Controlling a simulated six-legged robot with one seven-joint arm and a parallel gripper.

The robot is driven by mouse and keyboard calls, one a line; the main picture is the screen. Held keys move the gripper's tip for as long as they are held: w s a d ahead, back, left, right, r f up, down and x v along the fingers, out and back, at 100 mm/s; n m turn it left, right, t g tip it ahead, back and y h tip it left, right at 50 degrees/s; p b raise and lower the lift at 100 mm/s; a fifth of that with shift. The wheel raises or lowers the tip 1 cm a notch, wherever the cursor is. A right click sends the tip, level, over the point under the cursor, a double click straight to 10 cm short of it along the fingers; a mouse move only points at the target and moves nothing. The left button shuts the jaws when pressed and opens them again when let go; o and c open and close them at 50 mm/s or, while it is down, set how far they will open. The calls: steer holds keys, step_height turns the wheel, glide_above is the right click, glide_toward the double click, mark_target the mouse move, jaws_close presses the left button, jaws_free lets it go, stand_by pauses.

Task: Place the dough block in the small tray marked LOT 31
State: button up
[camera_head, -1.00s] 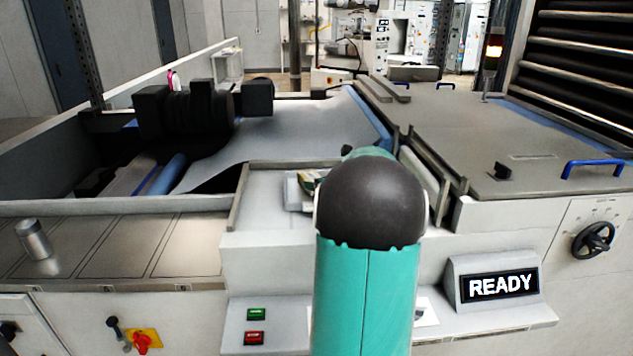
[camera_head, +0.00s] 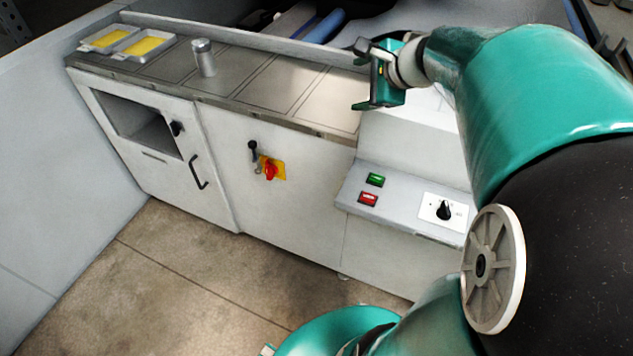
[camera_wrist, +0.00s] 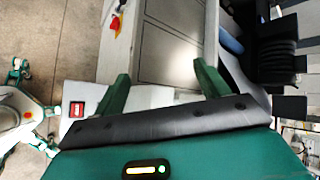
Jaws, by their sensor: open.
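Two small metal trays, a left one (camera_head: 104,38) and a right one (camera_head: 146,46), sit side by side at the far left end of the counter in the head view. Each has a flat yellow area inside. No LOT marking is readable, so I cannot tell which is LOT 31. I cannot make out a dough block in the current views. My gripper (camera_head: 359,76) is open and empty, above the counter's right end and far to the right of the trays. Its two green fingers stand apart in the wrist view (camera_wrist: 162,86).
A metal cylinder (camera_head: 203,58) stands upright on the counter (camera_head: 262,84), right of the trays. A raised white wall runs behind the counter. Green (camera_head: 375,179) and red (camera_head: 368,198) buttons and a black knob (camera_head: 443,210) are on a lower ledge. The counter between cylinder and gripper is clear.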

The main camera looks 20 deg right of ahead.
steer(key=s+a+f+n+g+h, duration=0.1)
steer(key=s+a+f+n+g, duration=0.1)
steer(key=s+a+n, duration=0.6)
steer(key=s+a+f+n+g+h, duration=0.1)
steer(key=s+a+f+n+g, duration=0.1)
steer(key=s+a+n, duration=0.7)
steer(key=a+n, duration=0.1)
steer(key=n, duration=0.3)
steer(key=shift+s, duration=0.2)
steer(key=shift+a, duration=0.1)
steer(key=shift+c, duration=0.2)
steer(key=c, duration=0.7)
steer(key=shift+c, duration=0.4)
